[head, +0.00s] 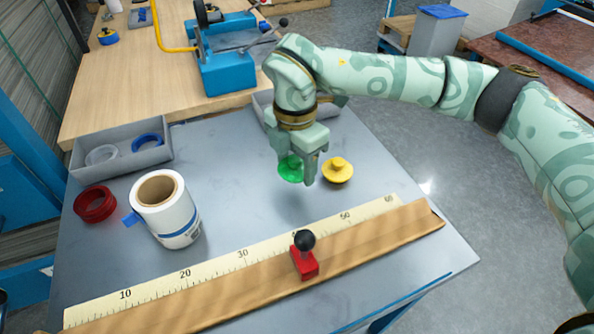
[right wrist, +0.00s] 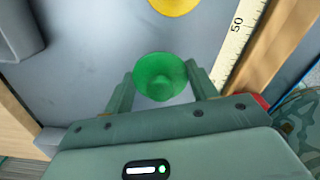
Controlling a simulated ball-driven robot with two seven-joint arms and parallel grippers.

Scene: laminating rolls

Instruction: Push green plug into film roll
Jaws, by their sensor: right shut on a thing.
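The green plug (head: 291,169) is a round disc with a raised middle. My right gripper (head: 304,172) is shut on it, above the grey table. In the right wrist view the green plug (right wrist: 160,76) sits between the two fingertips (right wrist: 160,88). The white film roll (head: 172,209) stands upright on the table at the left, its brown cardboard core open at the top. A blue tab of tape sticks out at its left side. My left gripper is in neither view.
A yellow plug (head: 337,170) lies on the table just right of my right gripper. A grey bin (head: 123,153) with rings and a red tape roll (head: 95,204) are near the film roll. A ruler board (head: 370,231) with a red slider (head: 304,262) crosses the front.

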